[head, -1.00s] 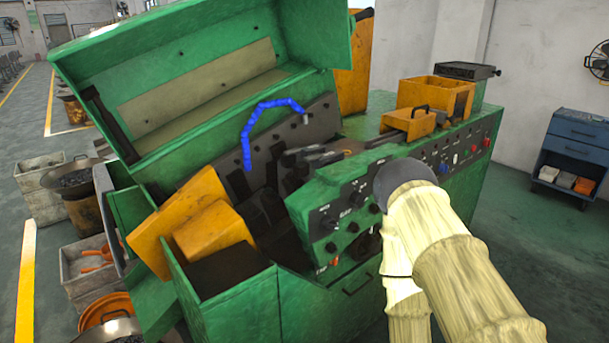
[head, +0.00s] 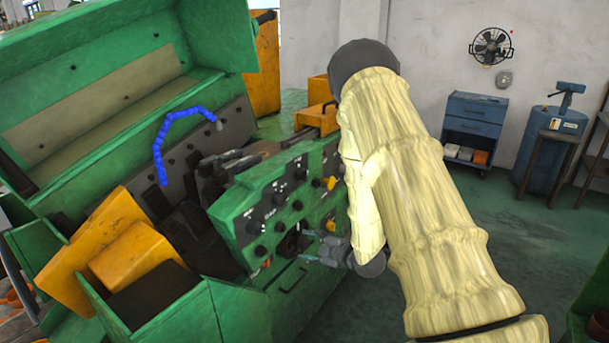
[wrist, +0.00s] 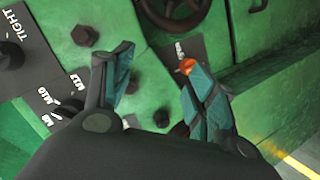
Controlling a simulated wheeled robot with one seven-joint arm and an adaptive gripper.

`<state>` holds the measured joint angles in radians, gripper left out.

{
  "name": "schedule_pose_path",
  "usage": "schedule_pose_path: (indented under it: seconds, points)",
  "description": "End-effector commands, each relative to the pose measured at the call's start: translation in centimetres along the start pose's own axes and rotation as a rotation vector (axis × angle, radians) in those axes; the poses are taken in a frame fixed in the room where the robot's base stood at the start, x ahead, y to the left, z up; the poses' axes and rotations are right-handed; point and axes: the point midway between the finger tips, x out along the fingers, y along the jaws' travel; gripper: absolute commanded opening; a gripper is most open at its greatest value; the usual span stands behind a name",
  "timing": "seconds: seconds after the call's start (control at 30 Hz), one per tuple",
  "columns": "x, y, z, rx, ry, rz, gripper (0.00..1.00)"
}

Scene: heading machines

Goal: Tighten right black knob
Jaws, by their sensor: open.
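Several black knobs sit on the sloped green front panel (head: 232,232) of the machine. In the head view, one black knob (head: 278,199) is on an upper dark plate and another (head: 260,251) is lower left. In the wrist view, a black knob (wrist: 11,54) beside the word TIGHT is at the left edge, and a second (wrist: 62,110) is by an M8–M12 scale. I cannot tell which one is the right knob. My gripper (head: 308,246) is open and empty near the panel's lower right. Its fingers (wrist: 157,68) point at the green surface, away from both labelled knobs.
An orange-red button (wrist: 187,66) shows by the right fingertip, and hex bolts (wrist: 85,36) and a dark handwheel (wrist: 175,12) are close. A blue segmented hose (head: 160,140) arches over the machine. Open floor (head: 500,240) lies to the right, before a blue cabinet (head: 475,125).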

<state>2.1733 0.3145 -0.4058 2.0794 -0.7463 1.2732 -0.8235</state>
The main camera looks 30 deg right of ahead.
Motion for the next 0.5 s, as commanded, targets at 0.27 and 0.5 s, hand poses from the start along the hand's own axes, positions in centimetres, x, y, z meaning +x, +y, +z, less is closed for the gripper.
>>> schedule_pose_path:
  seconds: [0.27,0.5]
  points:
    - [-4.3,15.8,-0.5,-0.458,0.222,0.233,0.58]
    - [-6.1,19.4,-0.7,-0.593,0.276,0.294,0.58]
